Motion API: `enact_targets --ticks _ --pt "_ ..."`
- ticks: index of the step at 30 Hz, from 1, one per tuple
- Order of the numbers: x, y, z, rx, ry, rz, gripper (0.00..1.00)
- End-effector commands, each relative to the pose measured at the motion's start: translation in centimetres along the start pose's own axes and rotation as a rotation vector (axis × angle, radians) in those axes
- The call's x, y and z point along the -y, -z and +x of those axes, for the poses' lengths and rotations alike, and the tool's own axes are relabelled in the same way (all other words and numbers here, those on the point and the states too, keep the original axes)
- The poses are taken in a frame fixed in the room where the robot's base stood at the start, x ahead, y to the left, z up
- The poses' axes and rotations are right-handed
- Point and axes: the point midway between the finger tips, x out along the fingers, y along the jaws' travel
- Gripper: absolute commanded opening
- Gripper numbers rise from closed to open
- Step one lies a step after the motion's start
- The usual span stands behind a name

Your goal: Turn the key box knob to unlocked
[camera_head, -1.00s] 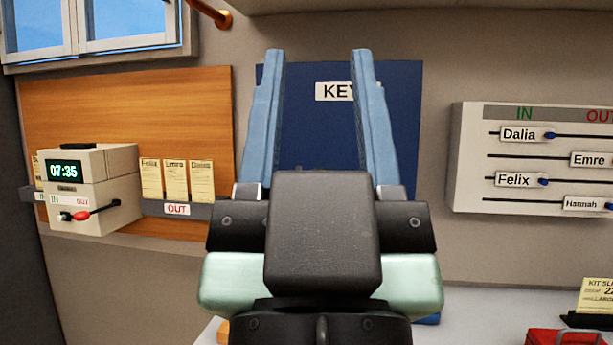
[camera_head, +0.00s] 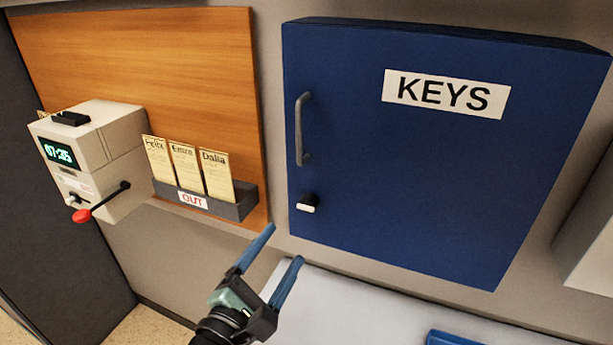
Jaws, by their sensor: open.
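The blue key box (camera_head: 420,170) hangs on the wall, its door shut, with a white KEYS label and a grey vertical handle (camera_head: 301,129) on the left side. The knob (camera_head: 308,202) is small, dark with a white front part, below the handle near the door's lower left. My gripper (camera_head: 279,247) is open and empty, its two blue fingers apart and pointing up and right. It is below and left of the knob in the picture, not touching it.
A time clock (camera_head: 95,150) with a red-tipped lever and a card rack (camera_head: 215,200) marked OUT are at the left. A pale surface (camera_head: 350,310) lies below the box, with a blue object (camera_head: 452,338) at its front. A pale panel edge (camera_head: 590,240) is at right.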

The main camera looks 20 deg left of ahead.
Motion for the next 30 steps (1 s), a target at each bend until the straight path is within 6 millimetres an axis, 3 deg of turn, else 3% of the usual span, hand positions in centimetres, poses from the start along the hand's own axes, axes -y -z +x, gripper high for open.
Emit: enact_targets --ticks 4,8,21,30 --pt "-0.1 1.1 -0.9 -0.013 0.007 -0.160 0.73" --pt "0.0 1.3 0.1 -0.011 0.007 -0.184 0.73" --pt "0.0 1.2 8.3 -0.010 0.006 -0.176 0.73" --pt "0.2 1.4 11.5 -0.011 0.006 -0.175 0.73"
